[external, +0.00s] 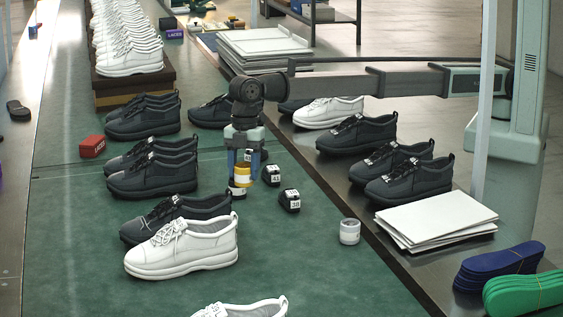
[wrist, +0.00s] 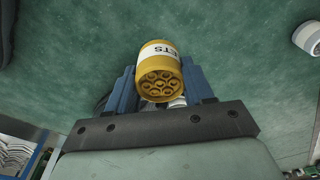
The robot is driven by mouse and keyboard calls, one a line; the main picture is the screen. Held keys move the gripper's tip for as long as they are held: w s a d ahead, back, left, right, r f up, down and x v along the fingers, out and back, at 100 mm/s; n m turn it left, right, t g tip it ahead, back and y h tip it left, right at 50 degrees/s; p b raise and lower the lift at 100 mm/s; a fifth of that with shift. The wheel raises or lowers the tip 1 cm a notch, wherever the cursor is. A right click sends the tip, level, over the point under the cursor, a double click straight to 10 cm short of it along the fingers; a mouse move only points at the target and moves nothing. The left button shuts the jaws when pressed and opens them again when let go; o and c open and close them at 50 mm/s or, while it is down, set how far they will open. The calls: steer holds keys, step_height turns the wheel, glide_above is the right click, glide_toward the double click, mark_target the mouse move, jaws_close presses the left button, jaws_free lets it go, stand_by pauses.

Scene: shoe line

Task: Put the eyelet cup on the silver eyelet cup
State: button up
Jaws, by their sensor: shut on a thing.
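The eyelet cup is yellow with a white label (external: 242,177). My gripper (external: 243,166) is shut on it, with one blue finger on each side, above the green mat. In the wrist view the yellow eyelet cup (wrist: 158,72) sits between the fingers, with round eyelets showing at its near end. The silver eyelet cup (external: 349,232), pale with a grey top, stands upright on the mat to the right of and nearer the camera than my gripper. It is partly cut off at the wrist view's upper right (wrist: 309,34).
Black size blocks (external: 289,200) with white labels stand close to the right of my gripper; a pale-labelled item just below it is partly hidden. Dark shoes (external: 153,171) and a white shoe (external: 183,248) stand left. The mat around the silver cup is clear.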

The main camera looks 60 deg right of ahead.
steer(key=s+a+r+n, duration=0.15)
steer(key=s+a, duration=0.25)
steer(key=s, duration=0.6)
step_height(320, 180, up, 4)
glide_above(350, 223)
steer(key=shift+d+f, duration=0.2)
steer(key=shift+f, duration=2.2)
steer(key=shift+d+f, duration=0.15)
steer(key=shift+f, duration=2.25)
steer(key=o, duration=1.1)
steer(key=shift+f, duration=0.1)
steer(key=shift+o, duration=0.2)
